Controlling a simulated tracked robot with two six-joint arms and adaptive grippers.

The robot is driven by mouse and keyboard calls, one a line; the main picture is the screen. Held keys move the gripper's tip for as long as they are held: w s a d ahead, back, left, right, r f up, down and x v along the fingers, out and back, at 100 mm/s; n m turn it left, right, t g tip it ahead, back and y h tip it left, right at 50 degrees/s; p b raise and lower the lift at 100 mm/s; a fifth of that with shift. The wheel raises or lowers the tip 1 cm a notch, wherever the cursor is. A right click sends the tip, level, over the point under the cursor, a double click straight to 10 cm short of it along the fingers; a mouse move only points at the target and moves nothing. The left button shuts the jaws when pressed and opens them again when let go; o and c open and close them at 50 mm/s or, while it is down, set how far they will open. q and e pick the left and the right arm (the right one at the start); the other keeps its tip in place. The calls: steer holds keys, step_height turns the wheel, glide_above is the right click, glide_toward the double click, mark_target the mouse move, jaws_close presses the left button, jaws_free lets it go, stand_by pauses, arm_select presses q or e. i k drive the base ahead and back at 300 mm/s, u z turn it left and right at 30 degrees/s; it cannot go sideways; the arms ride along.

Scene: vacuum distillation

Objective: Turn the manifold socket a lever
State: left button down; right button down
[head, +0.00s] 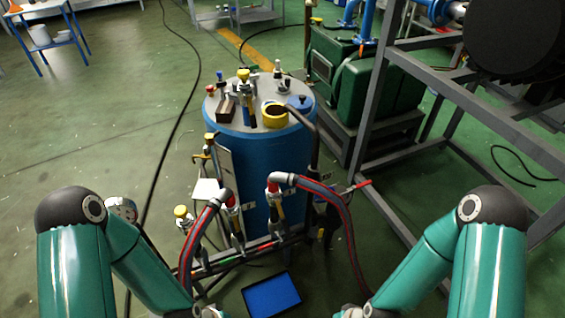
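The manifold (263,241) is a horizontal pipe in front of a blue tank (262,160). Two red-and-black hoses, a left hose (190,245) and a right hose (343,215), connect to upright fittings on it. I cannot tell which is the socket a lever. My two arms reach down to the bottom edge on either side of the manifold. Both grippers are below the frame, so their state is hidden.
A blue tray (271,297) lies on the floor in front of the manifold. A grey metal frame (372,95) stands at the right, with green machinery (376,92) behind the tank. A black cable runs along the floor at the left. The left floor is mostly clear.

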mark_target(285, 227)
steer(key=z, duration=1.2)
steer(key=k, duration=0.4)
steer(key=u, duration=1.6)
steer(key=i, duration=0.5)
steer(key=u, duration=0.25)
